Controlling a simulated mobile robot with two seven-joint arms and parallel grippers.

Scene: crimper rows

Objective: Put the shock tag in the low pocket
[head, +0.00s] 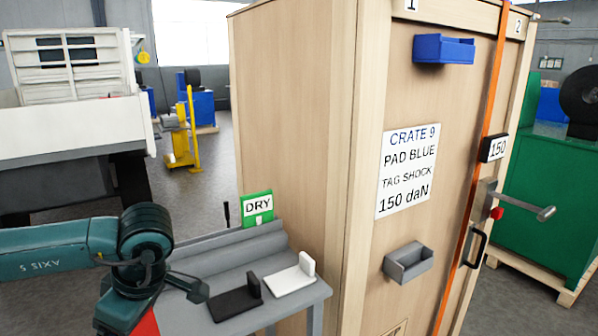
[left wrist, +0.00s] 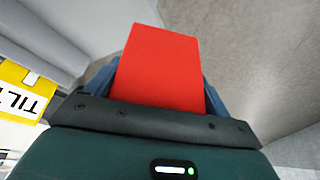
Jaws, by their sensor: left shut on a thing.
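A red tag (left wrist: 161,72) with no lettering in sight is in the jaws of my left gripper (left wrist: 160,88); its plain face fills the middle of the left wrist view. In the head view a corner of the red tag (head: 147,323) shows at the bottom edge, beside my left arm. The low pocket (head: 408,264) is a small grey open-topped bin on the crate's front, right of and apart from my left gripper. My right gripper is out of view.
The tall wooden crate (head: 300,130) carries a label, an orange strap, a lever and a blue upper pocket (head: 443,50). A grey bench (head: 215,258) at its left holds a green DRY tag (head: 257,208), a black holder (head: 236,300) and a white holder (head: 292,277). A yellow tag (left wrist: 25,92) lies near my left gripper.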

